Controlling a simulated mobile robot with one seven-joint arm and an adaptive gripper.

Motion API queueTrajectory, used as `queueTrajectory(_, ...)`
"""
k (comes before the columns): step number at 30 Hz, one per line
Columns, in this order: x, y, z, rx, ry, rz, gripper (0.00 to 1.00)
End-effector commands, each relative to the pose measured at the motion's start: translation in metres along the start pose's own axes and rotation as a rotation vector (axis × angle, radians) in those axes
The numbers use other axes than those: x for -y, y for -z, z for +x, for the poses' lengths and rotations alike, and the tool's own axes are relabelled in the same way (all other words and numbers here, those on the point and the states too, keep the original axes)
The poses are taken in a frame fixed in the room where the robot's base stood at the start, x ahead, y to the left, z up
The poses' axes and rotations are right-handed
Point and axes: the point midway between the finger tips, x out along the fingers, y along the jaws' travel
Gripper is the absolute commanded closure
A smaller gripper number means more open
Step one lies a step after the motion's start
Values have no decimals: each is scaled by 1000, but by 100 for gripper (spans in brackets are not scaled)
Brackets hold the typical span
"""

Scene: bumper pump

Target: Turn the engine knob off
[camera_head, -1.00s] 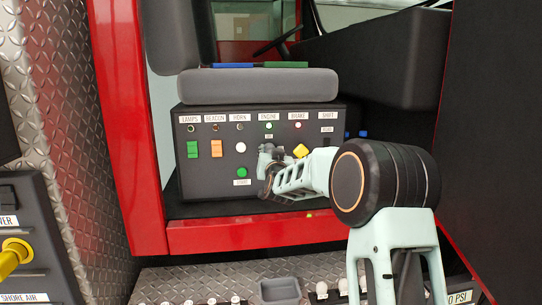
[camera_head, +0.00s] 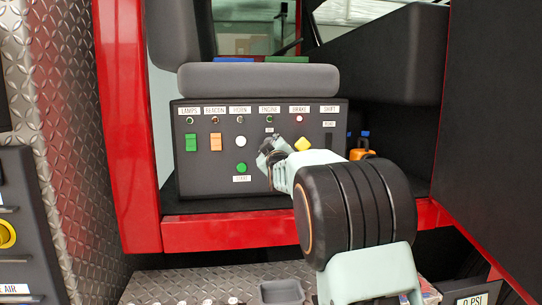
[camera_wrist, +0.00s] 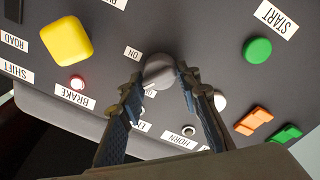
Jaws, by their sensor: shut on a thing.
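The engine knob (camera_wrist: 158,70) is a grey round knob on the black control panel (camera_head: 215,183). In the wrist view it sits between the fingertips of my gripper (camera_wrist: 157,80), which is shut on it. In the head view my gripper (camera_head: 270,150) is at the panel below the ENGINE label (camera_head: 269,110) and hides the knob. The small engine indicator (camera_head: 269,119) looks dark green and unlit. An ON label (camera_wrist: 132,53) is beside the knob in the wrist view.
A yellow brake knob (camera_head: 303,144) is close to the right of my gripper. A white horn button (camera_head: 240,142) and green start button (camera_head: 241,168) are to its left. Green (camera_head: 191,143) and orange (camera_head: 215,142) switches are farther left. A grey seat cushion (camera_head: 258,79) overhangs the panel.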

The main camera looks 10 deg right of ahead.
Motion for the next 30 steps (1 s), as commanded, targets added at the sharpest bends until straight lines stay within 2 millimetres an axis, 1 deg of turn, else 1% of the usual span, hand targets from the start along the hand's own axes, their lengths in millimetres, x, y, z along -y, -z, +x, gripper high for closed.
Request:
queueTrajectory(1, 6, -4, 0, -4, 4, -47, 94)
queueTrajectory(9, 7, -4, 0, -17, 8, -288, 94)
queueTrajectory(15, 6, -5, 0, -23, 11, -431, 94)
queueTrajectory(22, 5, -5, 0, -28, 13, -538, 94)
queueTrajectory(30, 5, -5, 0, -30, 16, -587, 94)
